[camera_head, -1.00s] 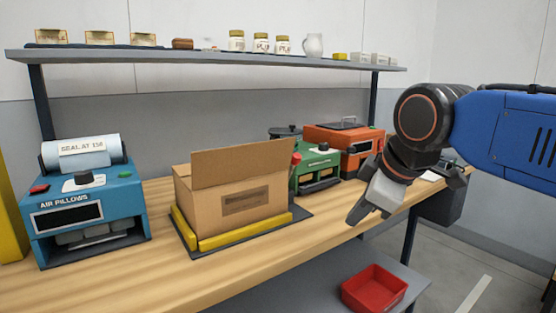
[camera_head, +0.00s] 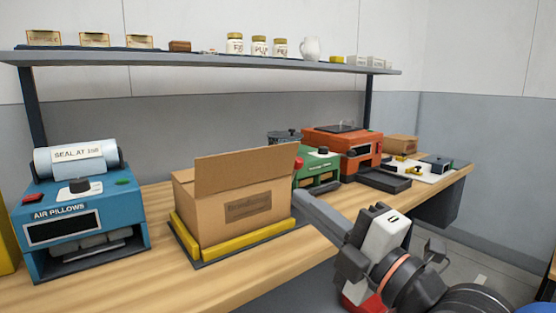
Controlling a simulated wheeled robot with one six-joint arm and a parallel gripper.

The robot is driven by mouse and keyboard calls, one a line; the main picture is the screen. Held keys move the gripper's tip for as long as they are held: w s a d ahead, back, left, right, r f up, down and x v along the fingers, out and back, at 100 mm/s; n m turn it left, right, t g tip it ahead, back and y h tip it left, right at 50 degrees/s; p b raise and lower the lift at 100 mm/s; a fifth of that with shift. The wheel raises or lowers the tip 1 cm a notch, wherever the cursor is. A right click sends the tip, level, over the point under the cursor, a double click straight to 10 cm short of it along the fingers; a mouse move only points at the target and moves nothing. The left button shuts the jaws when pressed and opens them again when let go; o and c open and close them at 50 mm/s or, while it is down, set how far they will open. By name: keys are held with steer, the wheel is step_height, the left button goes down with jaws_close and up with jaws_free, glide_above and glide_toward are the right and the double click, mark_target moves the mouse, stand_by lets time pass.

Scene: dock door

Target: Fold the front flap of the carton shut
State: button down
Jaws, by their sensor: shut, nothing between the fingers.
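The brown carton (camera_head: 240,206) sits on the bench inside a low yellow frame (camera_head: 232,234) on a dark base. Its front flap (camera_head: 245,168) stands up from the near top edge, leaning slightly, and hides the carton's inside. A dark label is on the front wall.
A blue air pillow machine (camera_head: 80,215) stands left of the carton. Green (camera_head: 318,172) and orange (camera_head: 345,148) machines stand behind right. A shelf (camera_head: 200,62) with jars and boxes spans above. Bare bench lies in front of the carton.

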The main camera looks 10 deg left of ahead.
steer(key=s, duration=0.1)
glide_toward(255, 151)
steer(key=shift+n+t+y, duration=0.3)
steer(key=shift+y, duration=0.1)
steer(key=x, duration=0.6)
steer(key=shift+w+a+f, duration=0.2)
steer(key=shift+w+f, duration=0.05)
steer(key=shift+f, duration=0.1)
steer(key=shift+a+r, duration=0.1)
